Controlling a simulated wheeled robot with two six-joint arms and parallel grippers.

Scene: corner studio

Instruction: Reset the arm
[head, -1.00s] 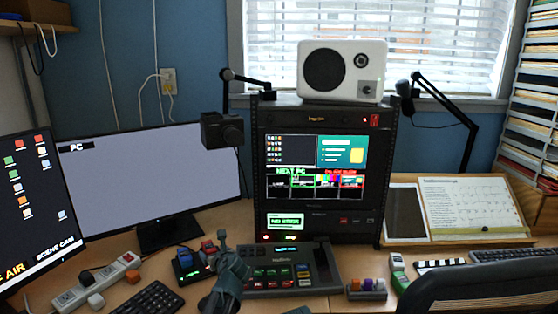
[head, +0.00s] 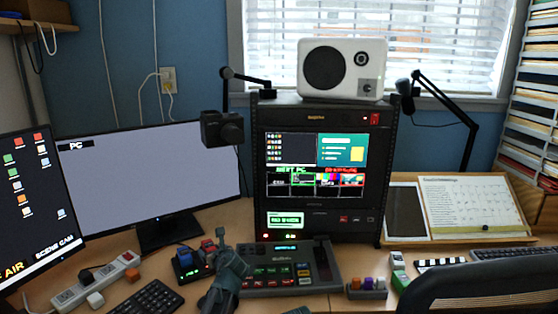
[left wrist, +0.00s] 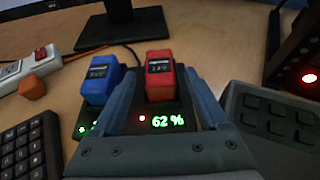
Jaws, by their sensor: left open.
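My left gripper (head: 220,236) is near the front of the desk, between the battery charger and the control panel. In the left wrist view it is open, its two fingers spread on either side of a red battery (left wrist: 160,78). The red battery stands upright in the charger (left wrist: 150,122), which reads 62 % in green. A blue battery (left wrist: 98,84) stands in the slot to its left. I cannot tell whether a finger touches the red battery. My right gripper is not in view.
The control panel (head: 255,292) stands right of the gripper, before the equipment rack (head: 285,115). A power strip (head: 72,296) and black keyboard (head: 150,299) lie to the left. A chair back (head: 490,284) blocks the front right.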

